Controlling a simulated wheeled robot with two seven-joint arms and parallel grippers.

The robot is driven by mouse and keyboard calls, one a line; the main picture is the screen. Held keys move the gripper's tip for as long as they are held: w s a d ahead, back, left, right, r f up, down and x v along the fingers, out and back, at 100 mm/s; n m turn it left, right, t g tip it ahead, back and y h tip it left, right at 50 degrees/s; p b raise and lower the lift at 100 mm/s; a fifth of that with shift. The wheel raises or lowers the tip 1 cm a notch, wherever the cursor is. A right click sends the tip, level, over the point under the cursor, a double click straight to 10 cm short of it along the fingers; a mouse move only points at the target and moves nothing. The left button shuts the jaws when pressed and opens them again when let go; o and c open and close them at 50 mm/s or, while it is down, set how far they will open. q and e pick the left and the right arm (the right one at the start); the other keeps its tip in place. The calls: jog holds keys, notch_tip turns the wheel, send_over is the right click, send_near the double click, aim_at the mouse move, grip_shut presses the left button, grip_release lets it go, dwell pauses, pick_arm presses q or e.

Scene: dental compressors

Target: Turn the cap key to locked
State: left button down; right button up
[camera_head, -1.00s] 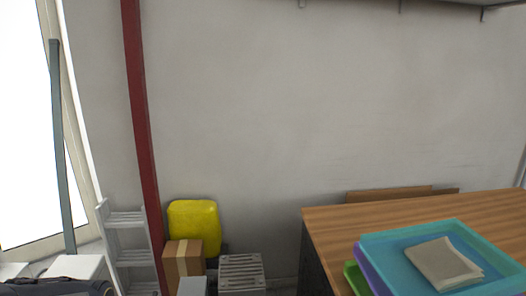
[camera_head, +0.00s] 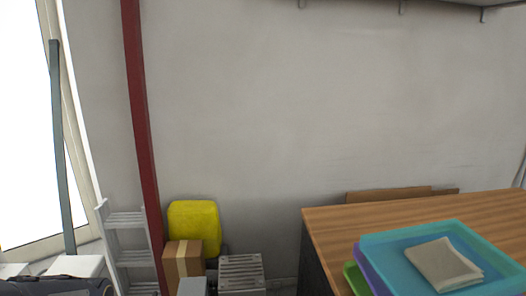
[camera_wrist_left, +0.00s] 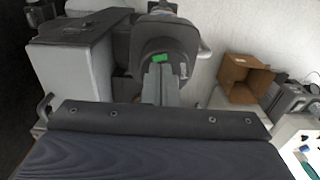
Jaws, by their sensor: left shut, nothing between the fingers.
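In the left wrist view, my left gripper (camera_wrist_left: 161,72) is shut and empty, its two grey fingers together. The fingertips overlap the lower part of a dark rounded housing (camera_wrist_left: 181,41). A small bright green patch (camera_wrist_left: 162,58) shows on the housing just above the fingertips. I cannot tell whether the fingertips touch the housing. I cannot make out the cap key or its position. My right gripper is in neither view.
A grey case (camera_wrist_left: 65,75) stands left of the housing. An open cardboard box (camera_wrist_left: 245,78) is at the right. In the head view, a wooden desk (camera_head: 335,222) bears stacked trays (camera_head: 385,240). A yellow container (camera_head: 193,226) and a ladder (camera_head: 126,240) stand by the wall.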

pick_arm(q)
jog(key=shift+s+a, duration=0.1)
jog(key=shift+a, duration=0.65)
jog(key=shift+s, duration=0.15)
dwell(0.4)
jog(key=shift+s+a, duration=0.1)
jog(key=shift+s, duration=0.15)
notch_tip(320, 180, up, 6)
jog(key=p, duration=0.5)
